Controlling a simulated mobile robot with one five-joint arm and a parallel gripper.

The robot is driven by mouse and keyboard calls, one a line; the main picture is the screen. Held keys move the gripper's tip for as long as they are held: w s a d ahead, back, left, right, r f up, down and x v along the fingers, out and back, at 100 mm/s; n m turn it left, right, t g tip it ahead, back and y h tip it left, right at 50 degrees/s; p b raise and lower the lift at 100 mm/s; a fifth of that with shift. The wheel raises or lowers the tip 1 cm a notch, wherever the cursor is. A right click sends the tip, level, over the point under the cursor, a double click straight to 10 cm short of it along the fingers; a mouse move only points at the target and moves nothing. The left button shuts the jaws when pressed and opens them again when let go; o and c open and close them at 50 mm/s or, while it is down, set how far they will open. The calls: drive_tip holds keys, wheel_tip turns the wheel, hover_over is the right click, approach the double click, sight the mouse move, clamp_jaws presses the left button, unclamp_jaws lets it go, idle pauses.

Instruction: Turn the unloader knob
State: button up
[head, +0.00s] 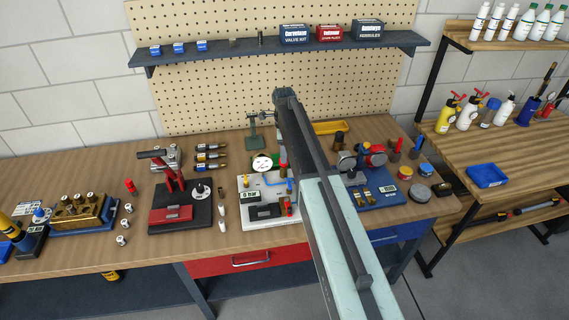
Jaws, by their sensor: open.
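A white test board (247,213) stands on the workbench, with a round gauge (262,163), a "0 bar" display (250,196), blue tubing and small red parts. I cannot tell which small part is the unloader knob; it may be hidden by my arm. My arm reaches up from the bottom right and bends down over the back right of the board. My gripper (283,166) is only partly seen at its lower end, beside the gauge, open. No object shows in it. Whether it touches the board's parts cannot be seen.
A red and black press (175,205) stands left of the board. A blue-based pump unit (380,192) stands close on the right, partly behind my arm. A green stand (253,132) is behind. A loaded shelf (280,50) hangs above.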

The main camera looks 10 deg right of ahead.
wheel_tip(320, 180, down, 3)
drive_tip(key=shift+f+b, duration=0.1)
drive_tip(key=shift+b, duration=0.75)
clamp_jaws()
